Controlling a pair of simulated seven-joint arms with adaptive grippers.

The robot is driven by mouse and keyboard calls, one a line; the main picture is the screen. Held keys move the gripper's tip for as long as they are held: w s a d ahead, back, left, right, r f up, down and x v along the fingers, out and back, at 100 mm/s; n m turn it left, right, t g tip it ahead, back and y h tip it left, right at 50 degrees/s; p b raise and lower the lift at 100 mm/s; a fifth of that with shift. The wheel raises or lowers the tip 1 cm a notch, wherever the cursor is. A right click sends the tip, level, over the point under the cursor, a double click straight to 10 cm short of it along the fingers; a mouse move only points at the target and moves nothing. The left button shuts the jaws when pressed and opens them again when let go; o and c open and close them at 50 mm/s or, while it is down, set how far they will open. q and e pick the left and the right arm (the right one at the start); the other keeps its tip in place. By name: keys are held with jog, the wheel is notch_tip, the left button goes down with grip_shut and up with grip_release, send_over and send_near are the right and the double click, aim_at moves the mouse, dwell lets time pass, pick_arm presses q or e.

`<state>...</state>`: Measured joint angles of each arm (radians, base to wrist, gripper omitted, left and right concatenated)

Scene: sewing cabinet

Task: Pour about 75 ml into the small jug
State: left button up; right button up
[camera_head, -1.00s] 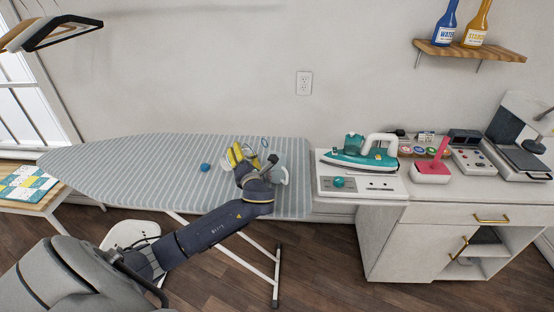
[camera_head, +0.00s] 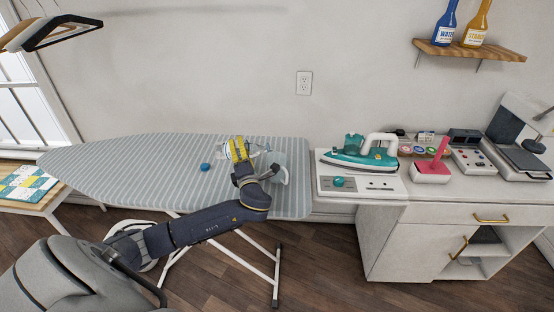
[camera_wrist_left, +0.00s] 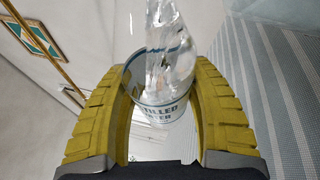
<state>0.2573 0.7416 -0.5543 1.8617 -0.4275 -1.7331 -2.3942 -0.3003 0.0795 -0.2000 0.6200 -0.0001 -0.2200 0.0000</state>
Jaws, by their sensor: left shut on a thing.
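My left gripper (camera_head: 238,150) has yellow fingers and is above the striped ironing board. It is shut on a clear bottle (camera_head: 257,153) that appears tipped to the right. In the left wrist view the bottle (camera_wrist_left: 160,95) sits between both fingers, with a label reading partly "TILLED" and "TER" and clear liquid showing. The small jug (camera_head: 283,175), pale and see-through with a handle, stands on the board just right of my wrist, partly hidden by it. I cannot tell its liquid level or whether liquid is flowing. My right gripper is out of view.
A blue cap (camera_head: 205,167) lies on the ironing board (camera_head: 130,160) left of my gripper. A teal iron (camera_head: 360,153) stands on the cabinet top to the right, beside a pink-and-white device (camera_head: 432,170). The board's left part is clear.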

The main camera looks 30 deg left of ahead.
pick_arm(q)
jog(key=shift+r+m+t, duration=0.3)
jog(key=shift+r+m, duration=0.25)
jog(key=shift+m, duration=0.05)
jog(key=shift+a+r, duration=0.15)
jog(key=shift+a, duration=0.05)
dwell(0.4)
jog(key=shift+r+m, duration=0.25)
jog(key=shift+m, duration=0.15)
dwell(0.5)
jog(key=shift+s+a+r+t, duration=0.15)
jog(key=shift+a+t, duration=0.1)
jog(key=shift+t, duration=0.05)
dwell(0.4)
dwell(0.4)
jog(key=f+n+g, duration=0.1)
jog(key=f+n, duration=0.1)
jog(key=f+n+g+h, duration=0.1)
jog(key=f+n, duration=0.2)
jog(key=shift+s+a+f, duration=0.1)
jog(key=shift+a+f, duration=0.1)
jog(key=shift+d+r+n+g, duration=0.2)
jog(key=shift+n+g, duration=0.1)
jog(key=shift+n, duration=0.2)
dwell(1.3)
